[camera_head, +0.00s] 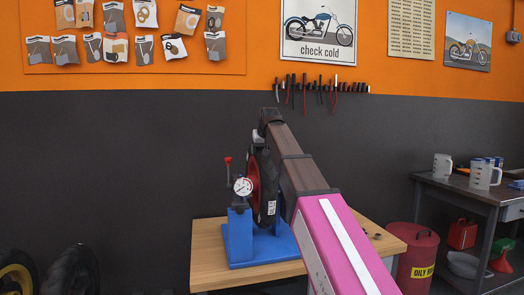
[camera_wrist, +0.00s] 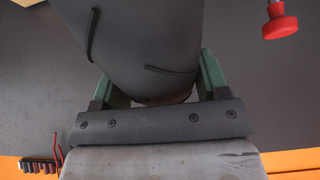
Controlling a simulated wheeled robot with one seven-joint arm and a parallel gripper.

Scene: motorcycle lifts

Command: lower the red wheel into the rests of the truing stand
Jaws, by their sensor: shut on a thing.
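The red wheel (camera_head: 267,188) has a black tyre and a red centre. It stands upright at the blue truing stand (camera_head: 241,238), partly behind the stand's near post and beside my arm. I cannot tell whether its axle touches the rests, as they are hidden. In the wrist view the dark tyre (camera_wrist: 140,40) fills the space between the green fingers of my gripper (camera_wrist: 158,76). My gripper is shut on the tyre. In the head view my arm hides the gripper's fingers and the right side of the wheel.
A dial gauge (camera_head: 243,187) sits on the near post, with a red knob (camera_head: 228,160) above it. The stand is on a wooden table (camera_head: 208,248). A red oily-rag bin (camera_head: 416,262) stands at the table's right. Loose tyres (camera_head: 72,272) are at lower left.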

